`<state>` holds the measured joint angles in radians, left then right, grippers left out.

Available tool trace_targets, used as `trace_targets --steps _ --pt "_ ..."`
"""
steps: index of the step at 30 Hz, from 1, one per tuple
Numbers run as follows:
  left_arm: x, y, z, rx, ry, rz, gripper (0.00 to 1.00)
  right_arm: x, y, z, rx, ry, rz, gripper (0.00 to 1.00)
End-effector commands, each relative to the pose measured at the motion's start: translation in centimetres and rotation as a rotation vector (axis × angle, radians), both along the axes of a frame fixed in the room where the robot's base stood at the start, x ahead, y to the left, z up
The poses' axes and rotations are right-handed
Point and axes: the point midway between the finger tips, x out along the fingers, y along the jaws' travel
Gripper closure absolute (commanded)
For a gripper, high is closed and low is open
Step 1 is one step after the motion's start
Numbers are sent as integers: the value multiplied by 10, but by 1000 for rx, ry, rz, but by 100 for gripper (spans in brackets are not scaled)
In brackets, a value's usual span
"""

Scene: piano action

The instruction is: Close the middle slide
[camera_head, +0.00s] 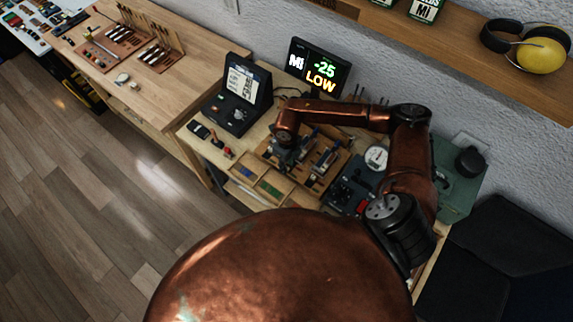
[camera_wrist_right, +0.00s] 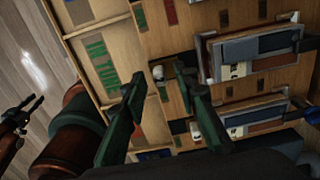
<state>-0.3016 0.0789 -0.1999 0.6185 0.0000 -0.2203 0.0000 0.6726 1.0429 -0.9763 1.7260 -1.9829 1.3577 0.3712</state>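In the head view a wooden case (camera_head: 334,180) with hammer-like mechanisms stands on the bench. My right gripper (camera_head: 283,156) is over the left part of the case. In the wrist view its two green fingers (camera_wrist_right: 160,75) are apart, with a small pale knob (camera_wrist_right: 158,72) between their tips, contact unclear. A dark claw, apparently my left gripper (camera_wrist_right: 22,112), shows at the left edge.
A display reading -25 LOW (camera_head: 319,67) and a dark device (camera_head: 238,95) stand behind and left of the case. A round dial (camera_head: 376,157) is to its right. My right arm hides part of the bench. Floor (camera_head: 90,190) is clear at left.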

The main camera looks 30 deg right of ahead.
Motion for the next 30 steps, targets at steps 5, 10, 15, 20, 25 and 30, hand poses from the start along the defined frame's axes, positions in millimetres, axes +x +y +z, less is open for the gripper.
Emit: trace_targets --steps 5,10,15,20,25,30 --pt "1 0 0 0 -1 0 72 0 0 -1 1 0 0 72" --pt "1 0 0 0 -2 0 72 0 0 -1 1 0 0 79" --pt "2 0 0 0 -3 -1 72 0 0 -1 1 0 0 90" --pt "3 0 0 1 -4 -1 72 0 0 -1 1 0 0 100" --pt "3 1 0 1 -4 -1 72 0 0 -1 1 0 0 100" --pt "3 1 1 1 -4 -1 72 0 0 -1 1 0 0 100"
